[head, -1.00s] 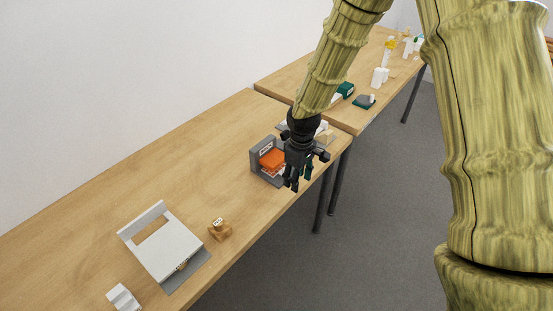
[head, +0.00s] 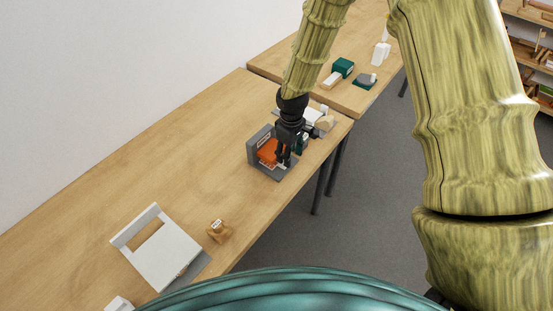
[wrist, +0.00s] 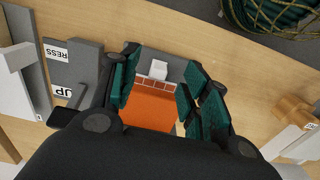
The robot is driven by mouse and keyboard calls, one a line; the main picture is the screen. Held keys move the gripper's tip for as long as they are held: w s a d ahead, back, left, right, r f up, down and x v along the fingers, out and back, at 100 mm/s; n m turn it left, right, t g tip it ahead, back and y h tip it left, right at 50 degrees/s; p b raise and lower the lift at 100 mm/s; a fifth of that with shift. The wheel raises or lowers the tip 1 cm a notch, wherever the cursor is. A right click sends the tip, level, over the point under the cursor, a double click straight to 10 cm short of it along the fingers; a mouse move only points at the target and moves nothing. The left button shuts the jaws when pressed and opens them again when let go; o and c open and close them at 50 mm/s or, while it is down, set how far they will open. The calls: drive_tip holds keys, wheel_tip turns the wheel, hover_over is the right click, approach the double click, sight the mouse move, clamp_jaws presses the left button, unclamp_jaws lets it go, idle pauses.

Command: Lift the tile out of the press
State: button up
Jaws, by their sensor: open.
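The press is a grey L-shaped stand with an upright back (head: 253,148) and an orange block (head: 266,152); it stands near the table's front edge. In the wrist view the orange block (wrist: 140,112) lies between my fingers. A strip with pale grid lines (wrist: 150,88) shows at its edge, seemingly the tile, with a white tab (wrist: 158,69) sticking out over the grey base (wrist: 175,67). Most of it is hidden. My gripper (head: 284,161) is open and points down over the press; its teal fingers also show in the wrist view (wrist: 158,82). I cannot tell whether they touch anything.
A white and grey stand (head: 165,255) and a small wooden block (head: 219,231) are nearer on the table. White and wooden pieces (head: 325,122) lie just behind the press. A second table (head: 335,95) holds green and white items.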

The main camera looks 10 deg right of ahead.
sight(271, 167)
drive_tip(key=shift+w+a+f+p, duration=0.2)
drive_tip(key=shift+f+p, duration=0.35)
drive_tip(key=shift+f, duration=0.3)
drive_tip(key=shift+w+a+f+p, duration=0.1)
drive_tip(key=shift+a+f+p, duration=0.1)
drive_tip(key=shift+f+p, duration=0.45)
drive_tip(key=shift+f, duration=1.25)
drive_tip(key=shift+c, duration=0.2)
drive_tip(key=c, duration=0.9)
